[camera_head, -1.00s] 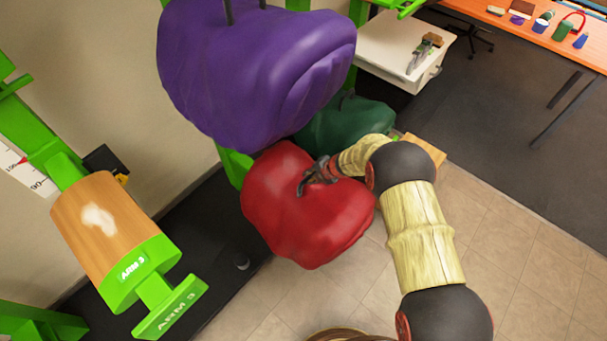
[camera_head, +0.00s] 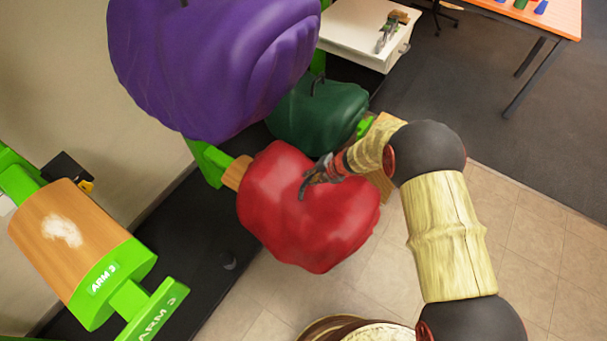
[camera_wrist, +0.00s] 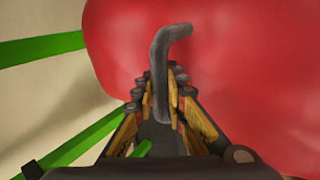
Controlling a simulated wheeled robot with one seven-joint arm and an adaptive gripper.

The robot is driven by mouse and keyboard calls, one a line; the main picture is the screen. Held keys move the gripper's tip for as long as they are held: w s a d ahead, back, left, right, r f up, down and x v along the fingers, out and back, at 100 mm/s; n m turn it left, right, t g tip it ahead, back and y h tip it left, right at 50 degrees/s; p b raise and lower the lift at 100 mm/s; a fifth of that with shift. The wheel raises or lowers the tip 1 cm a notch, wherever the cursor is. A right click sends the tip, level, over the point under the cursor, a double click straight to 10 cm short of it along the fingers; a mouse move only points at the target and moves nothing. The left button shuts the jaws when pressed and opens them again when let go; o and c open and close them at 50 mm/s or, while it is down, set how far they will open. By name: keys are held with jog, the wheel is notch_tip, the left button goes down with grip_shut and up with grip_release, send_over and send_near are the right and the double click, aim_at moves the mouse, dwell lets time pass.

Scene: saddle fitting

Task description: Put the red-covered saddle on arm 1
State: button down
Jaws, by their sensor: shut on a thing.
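The red-covered saddle (camera_head: 310,222) hangs at my gripper (camera_head: 318,177), in the middle of the head view. In the wrist view my gripper (camera_wrist: 162,95) is shut on the saddle's dark bent handle (camera_wrist: 163,50), and the red cover (camera_wrist: 250,60) fills the right side. A wooden arm (camera_head: 236,172) on a green bracket (camera_head: 207,160) shows at the saddle's upper left edge. The saddle hides the rest of that arm. I cannot tell whether the saddle rests on it, and no number shows there.
A purple-covered saddle (camera_head: 215,65) is above, close to the red one. A green-covered saddle (camera_head: 320,115) is behind. Bare arm 3 (camera_head: 65,240) stands at the left. A white cabinet (camera_head: 350,35) and an orange table (camera_head: 555,15) are at the back. Tiled floor is clear at the right.

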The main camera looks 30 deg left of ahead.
jog(key=shift+s+d+r+b, duration=0.15)
jog(key=shift+d+b, duration=0.65)
jog(key=shift+d, duration=2)
jog(key=shift+s+d+f+b, duration=0.2)
jog(key=shift+d+b, duration=0.65)
jog(key=shift+d, duration=2)
jog(key=shift+s+d+r+b, duration=0.25)
jog(key=shift+d+b, duration=0.55)
jog(key=shift+d, duration=2)
